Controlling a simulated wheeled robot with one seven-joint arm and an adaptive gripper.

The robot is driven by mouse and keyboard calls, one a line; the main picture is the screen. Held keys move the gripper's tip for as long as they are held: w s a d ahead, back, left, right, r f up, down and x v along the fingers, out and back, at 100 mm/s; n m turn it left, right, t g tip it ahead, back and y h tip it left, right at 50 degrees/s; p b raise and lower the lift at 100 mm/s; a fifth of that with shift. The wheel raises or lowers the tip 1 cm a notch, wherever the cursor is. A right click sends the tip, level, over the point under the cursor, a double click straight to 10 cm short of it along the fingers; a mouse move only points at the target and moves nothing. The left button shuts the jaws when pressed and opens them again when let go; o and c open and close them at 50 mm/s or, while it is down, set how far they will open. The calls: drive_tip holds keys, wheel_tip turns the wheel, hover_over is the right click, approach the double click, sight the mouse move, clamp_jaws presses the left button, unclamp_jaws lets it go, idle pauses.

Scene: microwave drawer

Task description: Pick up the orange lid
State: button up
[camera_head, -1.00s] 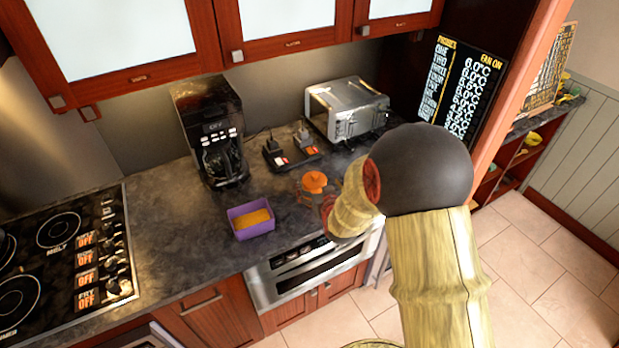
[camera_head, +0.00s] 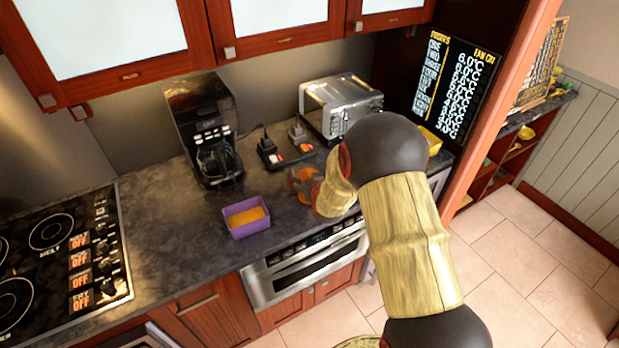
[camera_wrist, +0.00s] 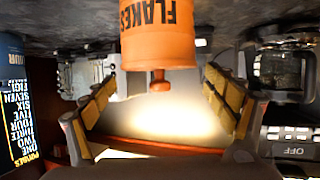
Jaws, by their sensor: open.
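The orange lid (camera_wrist: 158,55) with its small knob (camera_wrist: 159,83) shows in the wrist view, which looks upside down. The lid caps an orange container (camera_wrist: 157,14) marked FLAKES. In the head view, the orange container (camera_head: 304,174) stands on the counter, partly hidden by my gripper (camera_head: 310,186). My gripper (camera_wrist: 160,80) is open, with its yellow-padded fingers apart on either side of the knob in the wrist view. No contact shows between fingers and lid.
A purple box (camera_head: 232,228) with orange contents sits left of the container. A coffee maker (camera_head: 205,125), black plugs (camera_head: 268,150) and a toaster (camera_head: 340,105) stand behind on the dark counter (camera_head: 165,235). The drawer microwave (camera_head: 300,275) is below the front edge.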

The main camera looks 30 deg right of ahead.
drive_tip(key=shift+c, duration=0.8)
drive_tip(key=c, duration=1.7)
